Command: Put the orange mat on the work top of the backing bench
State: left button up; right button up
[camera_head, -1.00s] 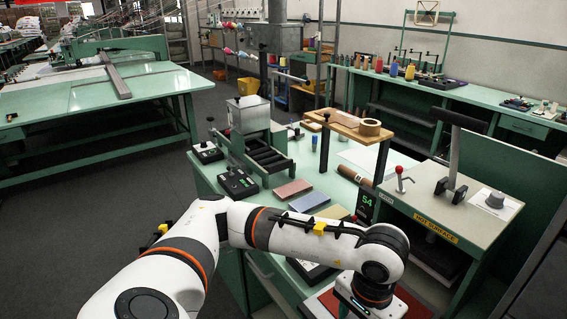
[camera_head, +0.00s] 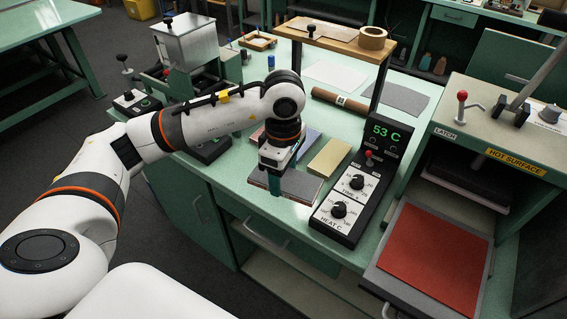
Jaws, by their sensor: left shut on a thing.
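My left gripper (camera_head: 275,183) points down over the near edge of the backing bench's pale green work top (camera_head: 325,118). It is shut on a flat mat (camera_head: 303,186), which I take for the orange mat. The mat shows a grey upper face and a thin reddish-brown edge, and lies level at the near edge of the work top. I cannot tell whether its underside touches the top. The fingertips are partly hidden by the mat. My right gripper is not in view.
Yellow (camera_head: 330,157) and bluish (camera_head: 302,144) mats lie just behind. A control box (camera_head: 345,205) reading 53 C stands right. A red sheet (camera_head: 430,262) lies on the pulled-out press tray (camera_head: 395,285). A wooden shelf (camera_head: 320,36) overhangs the back; a brown roll (camera_head: 338,99) lies below.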

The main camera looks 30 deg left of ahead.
pick_arm(q)
jog(key=w+a+f+n+b, duration=0.1)
jog(key=w+a+n+b, duration=0.25)
jog(key=n, duration=1.35)
jog(key=w+a+f+n+b, duration=0.25)
jog(key=w+a+n, duration=0.2)
jog(key=n, duration=1.25)
jog(key=f, duration=0.2)
jog(key=a+f, duration=0.1)
jog(key=f, duration=0.1)
jog(key=shift+s+f+b, duration=0.1)
jog(key=shift+s+b, duration=0.2)
jog(key=shift+s, duration=0.05)
notch_tip(320, 180, down, 4)
jog(key=shift+f, duration=0.15)
